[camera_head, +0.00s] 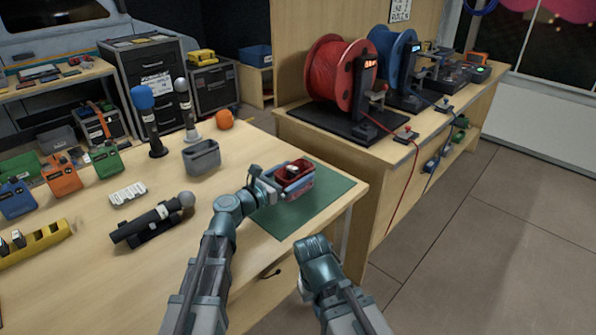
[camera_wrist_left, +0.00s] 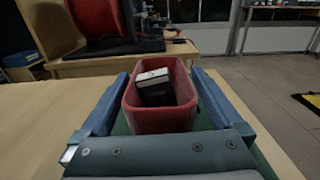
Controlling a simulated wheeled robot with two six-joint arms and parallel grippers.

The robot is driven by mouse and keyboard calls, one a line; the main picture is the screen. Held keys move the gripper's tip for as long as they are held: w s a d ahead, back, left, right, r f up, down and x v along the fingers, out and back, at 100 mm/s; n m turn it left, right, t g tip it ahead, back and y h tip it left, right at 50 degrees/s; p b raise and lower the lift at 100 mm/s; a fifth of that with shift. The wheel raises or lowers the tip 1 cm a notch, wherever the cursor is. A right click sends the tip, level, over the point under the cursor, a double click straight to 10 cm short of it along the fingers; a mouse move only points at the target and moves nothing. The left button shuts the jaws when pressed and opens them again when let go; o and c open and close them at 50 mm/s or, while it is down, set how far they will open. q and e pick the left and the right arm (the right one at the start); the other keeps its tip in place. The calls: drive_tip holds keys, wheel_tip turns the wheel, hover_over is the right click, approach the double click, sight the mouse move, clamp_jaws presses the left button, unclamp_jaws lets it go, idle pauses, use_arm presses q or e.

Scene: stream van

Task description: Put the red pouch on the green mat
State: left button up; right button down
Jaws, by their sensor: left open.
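The red pouch (camera_head: 285,171) is an open-topped red box shape holding a dark item with a white top. In the head view it is at the far left part of the green mat (camera_head: 308,214) and appears to rest on it. My left gripper (camera_head: 292,179) is open, with its fingers on either side of the pouch. In the left wrist view the red pouch (camera_wrist_left: 163,119) sits between the two spread fingers, with slivers of green mat beside it. Whether the fingers touch it is unclear. Of my right arm, only links show; its gripper is not visible.
Blue, orange and green boxes line the far left. A side bench holds red (camera_head: 328,75) and blue spools. The mat's near part is bare.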

sight(279, 182)
use_arm(q)
drive_tip(key=v, duration=1)
drive_tip(key=shift+s+a, duration=0.1)
drive_tip(key=shift+s, duration=0.05)
